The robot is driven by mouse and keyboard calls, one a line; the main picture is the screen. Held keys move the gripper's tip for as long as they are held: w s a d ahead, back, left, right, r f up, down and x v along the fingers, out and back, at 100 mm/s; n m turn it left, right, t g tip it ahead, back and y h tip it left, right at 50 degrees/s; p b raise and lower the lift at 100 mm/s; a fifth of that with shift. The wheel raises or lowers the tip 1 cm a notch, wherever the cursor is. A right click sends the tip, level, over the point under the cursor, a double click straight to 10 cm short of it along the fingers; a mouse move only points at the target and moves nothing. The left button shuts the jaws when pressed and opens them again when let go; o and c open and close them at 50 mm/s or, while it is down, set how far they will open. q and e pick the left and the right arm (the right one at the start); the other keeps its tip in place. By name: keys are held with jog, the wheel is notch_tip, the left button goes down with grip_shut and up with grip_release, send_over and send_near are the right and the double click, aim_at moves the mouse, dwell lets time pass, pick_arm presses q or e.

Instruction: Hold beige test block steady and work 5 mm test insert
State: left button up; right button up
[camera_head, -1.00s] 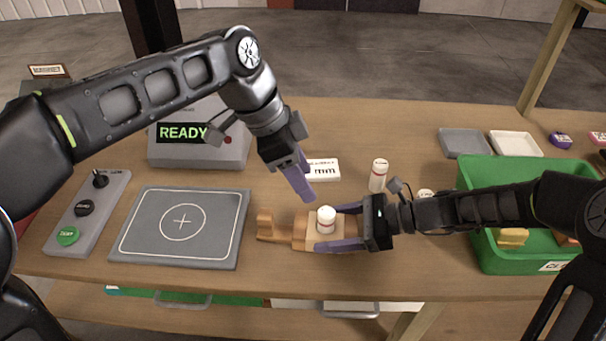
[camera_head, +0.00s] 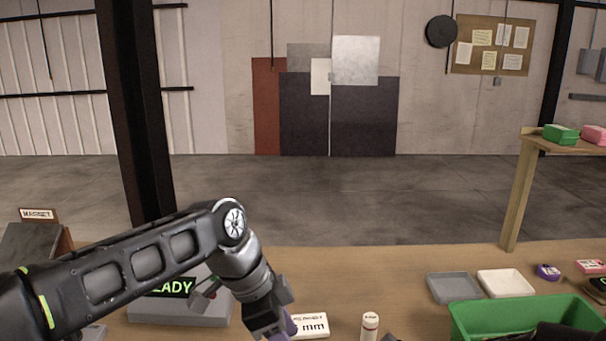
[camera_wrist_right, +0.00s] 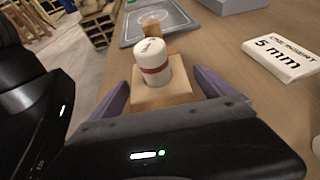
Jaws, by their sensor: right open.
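In the right wrist view, the beige test block (camera_wrist_right: 162,97) lies on the table with a white cylindrical insert (camera_wrist_right: 151,62) with a red band standing upright on it. My right gripper (camera_wrist_right: 161,84) is open, with one purple finger on each side of the block; I cannot tell whether they touch it. In the head view, my left gripper (camera_head: 287,326) is at the bottom edge, its fingertips cut off, so its opening does not show. The block is below the head view. A white sign reading "5 mm" (camera_wrist_right: 283,50) lies on the table; it also shows in the head view (camera_head: 311,325).
Another white cylinder (camera_head: 370,326) stands right of the sign. A green bin (camera_head: 475,322), grey tray (camera_head: 453,288) and white tray (camera_head: 506,284) are at the right. A READY display box (camera_head: 180,312) stands behind my left arm. The grey pad (camera_wrist_right: 160,24) lies beyond the block.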

jog(key=v, duration=1.1)
jog(key=shift+d+r, duration=0.15)
jog(key=shift+d, duration=0.1)
jog(key=shift+s, duration=0.15)
